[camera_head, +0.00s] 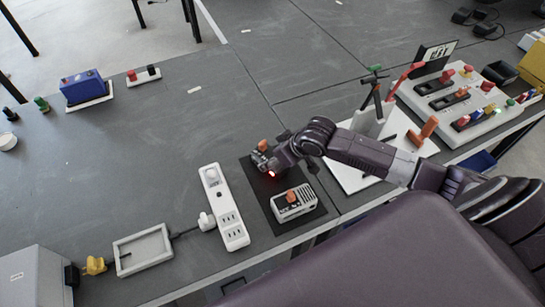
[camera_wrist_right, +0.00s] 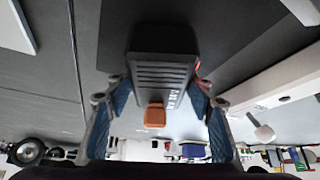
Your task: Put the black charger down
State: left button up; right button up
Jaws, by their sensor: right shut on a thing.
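The black charger (camera_wrist_right: 163,65) is a dark ribbed block with an orange knob. In the right wrist view it sits between the two blue-padded fingers of my right gripper (camera_wrist_right: 160,95), which is shut on it. In the head view the charger (camera_head: 262,155) shows partly, its orange knob up, at the far end of the black mat (camera_head: 262,193); my right gripper (camera_head: 272,163) covers much of it. I cannot tell whether it touches the mat. My left gripper is in neither view.
A light grey charger (camera_head: 294,204) with an orange knob stands on the mat's near end. A white power strip (camera_head: 224,205) lies left of the mat. A white board (camera_head: 362,178) and a switch panel (camera_head: 455,105) are on the right. The table's middle left is clear.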

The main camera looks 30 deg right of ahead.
jog(key=o, duration=1.6)
jog(key=shift+f, duration=0.1)
jog(key=shift+r, duration=0.2)
jog(key=v, duration=1.2)
jog(key=shift+b, duration=0.35)
jog(key=shift+f, duration=0.1)
